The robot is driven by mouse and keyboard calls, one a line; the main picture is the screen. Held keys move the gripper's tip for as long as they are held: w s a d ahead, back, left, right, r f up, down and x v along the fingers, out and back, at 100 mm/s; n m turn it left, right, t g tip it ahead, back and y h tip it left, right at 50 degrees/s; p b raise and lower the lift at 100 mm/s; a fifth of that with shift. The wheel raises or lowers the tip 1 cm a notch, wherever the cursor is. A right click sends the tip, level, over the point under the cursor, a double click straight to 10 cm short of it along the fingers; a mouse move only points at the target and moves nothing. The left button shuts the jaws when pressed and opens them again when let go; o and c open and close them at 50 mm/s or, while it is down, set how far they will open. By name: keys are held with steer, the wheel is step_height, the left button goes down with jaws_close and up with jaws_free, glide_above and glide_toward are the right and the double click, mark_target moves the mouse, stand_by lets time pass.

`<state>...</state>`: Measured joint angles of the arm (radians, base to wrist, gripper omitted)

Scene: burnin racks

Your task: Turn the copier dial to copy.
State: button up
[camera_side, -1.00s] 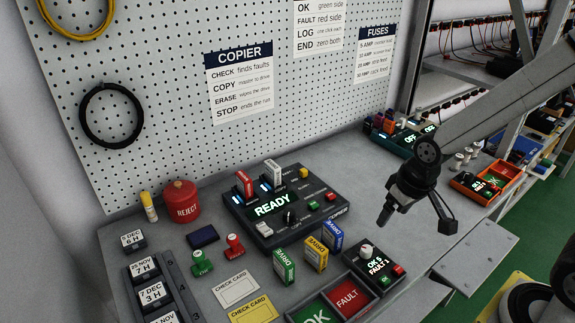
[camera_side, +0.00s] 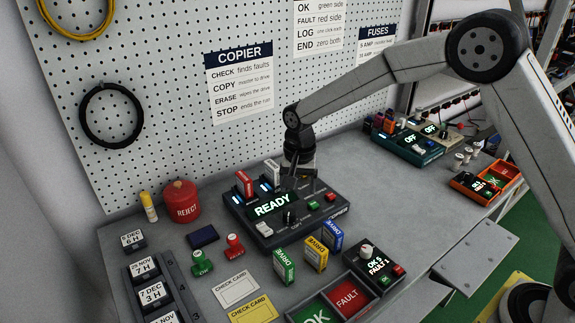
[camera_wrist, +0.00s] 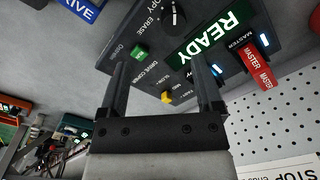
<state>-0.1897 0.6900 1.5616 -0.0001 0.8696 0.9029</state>
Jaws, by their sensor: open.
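The copier (camera_side: 262,228) is a dark box on the bench with a lit READY display (camera_side: 272,204) and two drives standing in slots at its back. Its dial (camera_side: 289,217) is a black knob on the front of the panel; the dial also shows in the wrist view (camera_wrist: 173,14), upside down, with a white pointer line and COPY and ERASE lettering beside it. My gripper (camera_side: 304,188) is over the back right part of the copier, pointing down, apart from the dial. In the wrist view my gripper (camera_wrist: 158,72) is open and empty, its fingers apart over the panel's buttons.
Green, yellow and blue drives (camera_side: 315,253) stand in front of the copier. A counter box (camera_side: 373,265) and the OK/FAULT tray (camera_side: 347,297) sit at front right. A red REJECT pot (camera_side: 181,202) stands at left.

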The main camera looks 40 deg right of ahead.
mark_target(289, 212)
steer(key=shift+w+a+f+m, duration=0.4)
steer(key=shift+w+a, duration=0.25)
steer(key=shift+w, duration=0.1)
steer(key=shift+f, duration=3.85)
jaws_close()
